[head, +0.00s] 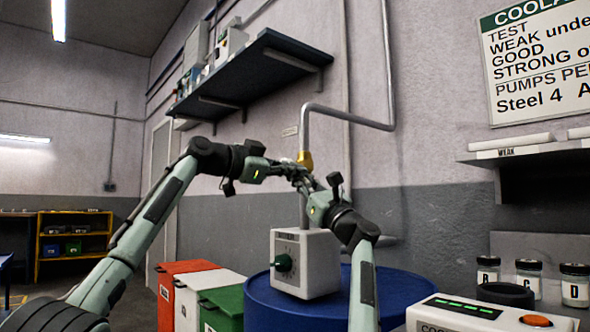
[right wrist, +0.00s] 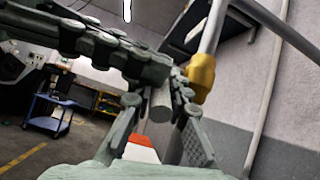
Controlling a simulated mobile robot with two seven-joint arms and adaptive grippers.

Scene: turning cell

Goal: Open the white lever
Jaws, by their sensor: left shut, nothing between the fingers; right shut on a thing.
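A brass valve body (head: 305,159) sits on the grey pipe above the white box, and it shows close up in the right wrist view (right wrist: 201,76). A pale, round-ended bar (right wrist: 160,104), which looks like the white lever, sits between the fingers of my right gripper (head: 308,185). That gripper is shut on it, beside the valve. My left gripper (head: 295,171) is shut and empty, reaching in from the left, close to the valve and just above the right gripper. The grippers hide the lever in the head view.
A white box with a green knob (head: 301,262) stands on a blue drum (head: 262,296) below the grippers. Red, white and green bins (head: 222,306) stand at left. A shelf (head: 268,62) hangs above. Jars (head: 575,284) and a panel with an orange button (head: 470,314) are at right.

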